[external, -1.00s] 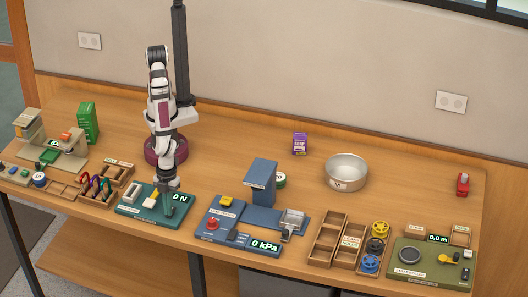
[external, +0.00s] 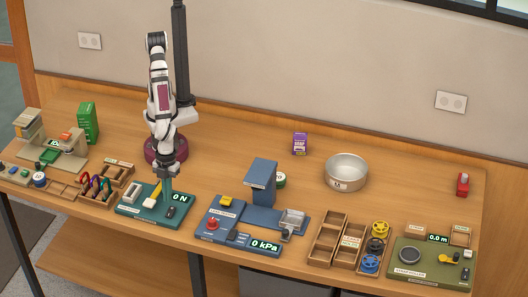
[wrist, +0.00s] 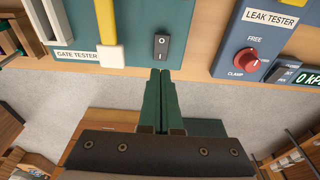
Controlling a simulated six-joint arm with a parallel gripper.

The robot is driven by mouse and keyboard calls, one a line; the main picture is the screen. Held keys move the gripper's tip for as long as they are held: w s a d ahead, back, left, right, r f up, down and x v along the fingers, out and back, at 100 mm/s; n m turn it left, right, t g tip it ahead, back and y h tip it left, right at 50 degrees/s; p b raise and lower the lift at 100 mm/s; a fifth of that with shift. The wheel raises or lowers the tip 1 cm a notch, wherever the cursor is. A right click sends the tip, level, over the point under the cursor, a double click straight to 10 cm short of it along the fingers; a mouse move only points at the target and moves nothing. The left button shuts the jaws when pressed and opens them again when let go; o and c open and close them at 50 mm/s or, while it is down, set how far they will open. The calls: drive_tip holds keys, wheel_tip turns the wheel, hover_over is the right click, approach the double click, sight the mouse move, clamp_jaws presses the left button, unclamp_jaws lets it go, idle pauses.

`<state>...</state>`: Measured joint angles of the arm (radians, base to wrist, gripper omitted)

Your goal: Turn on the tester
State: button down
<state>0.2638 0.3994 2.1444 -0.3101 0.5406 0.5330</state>
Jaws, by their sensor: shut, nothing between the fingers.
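The gate tester (external: 140,212) is a teal panel with a white label, left of centre on the bench. A yellow handle (wrist: 109,55) stands left of the switch. My gripper (external: 167,198) is above the panel, with its green fingers shut and empty. In the wrist view my fingertips (wrist: 160,72) appear just below the switch, with a gap between; their height above it is hard to judge.
The blue leak tester (external: 215,231), with a red clamp knob (wrist: 247,60) and a 0 kPa display, stands to the right. Wooden trays with carabiners (external: 98,186) stand close on the left. The bench behind the leak tester is mostly clear.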

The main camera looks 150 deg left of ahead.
wheel_tip(320, 180, up, 9)
drive_tip(key=w+d, duration=0.1)
idle(0.4)
drive_tip(key=s+a+r+n+y, duration=0.1)
drive_tip(key=s+a+r, duration=0.1)
drive_tip(key=s+a, duration=0.5)
drive_tip(key=s+a+r+n+g+y, duration=0.1)
drive_tip(key=s+a+r+n+y, duration=0.1)
drive_tip(key=s+a, duration=0.6)
drive_tip(key=s, duration=0.7)
drive_tip(key=shift+s+a, duration=0.15)
drive_tip(key=shift+a, duration=0.1)
